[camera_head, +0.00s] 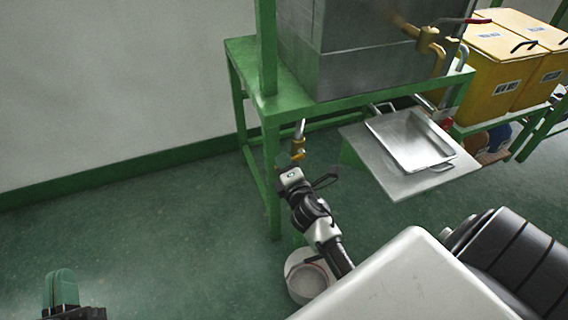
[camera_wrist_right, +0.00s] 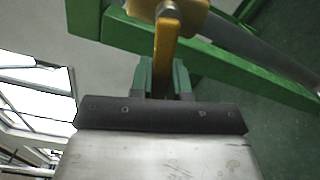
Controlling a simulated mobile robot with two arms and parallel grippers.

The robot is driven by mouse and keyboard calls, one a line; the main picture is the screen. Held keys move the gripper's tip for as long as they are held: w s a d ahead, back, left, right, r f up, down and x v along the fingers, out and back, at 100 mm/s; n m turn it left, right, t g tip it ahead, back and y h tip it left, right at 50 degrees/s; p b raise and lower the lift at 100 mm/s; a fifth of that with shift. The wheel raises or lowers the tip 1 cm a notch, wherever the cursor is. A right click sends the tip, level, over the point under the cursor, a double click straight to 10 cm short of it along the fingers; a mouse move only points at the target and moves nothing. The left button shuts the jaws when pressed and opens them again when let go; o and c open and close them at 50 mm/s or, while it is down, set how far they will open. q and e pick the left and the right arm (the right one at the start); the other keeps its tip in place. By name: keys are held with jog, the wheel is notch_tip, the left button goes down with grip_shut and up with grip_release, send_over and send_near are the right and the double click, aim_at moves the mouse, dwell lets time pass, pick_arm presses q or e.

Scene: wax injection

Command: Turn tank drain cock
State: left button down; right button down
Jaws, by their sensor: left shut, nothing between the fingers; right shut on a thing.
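The drain cock (camera_head: 298,146) is a small brass-coloured cock on a grey pipe, beside the green stand's front leg and below the tank (camera_head: 360,65). In the right wrist view its yellow handle (camera_wrist_right: 166,52) runs down from the brass body (camera_wrist_right: 172,10) to between the green fingers of my right gripper (camera_wrist_right: 165,80). My right gripper is shut on the handle. In the head view the right wrist is just below the cock, and its fingertips are hard to make out. My left gripper (camera_head: 62,290) is shut and empty at the lower left, far from the cock.
A green stand (camera_head: 262,105) carries the tank. A brass valve with a red handle (camera_head: 430,42) is on the tank's front. A metal tray (camera_head: 408,140) rests on a plate to the right. A round white container (camera_head: 306,280) stands on the floor. Yellow boxes (camera_head: 500,65) stand behind.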

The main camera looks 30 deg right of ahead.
jog(key=c, duration=1.1)
grip_release()
jog(key=shift+s, duration=0.15)
pick_arm(q)
jog(key=shift+a+f+g, duration=0.1)
jog(key=shift+f+g, duration=0.3)
jog(key=shift+f, duration=0.05)
pick_arm(e)
jog(key=v, duration=1)
jog(key=shift+s, duration=0.3)
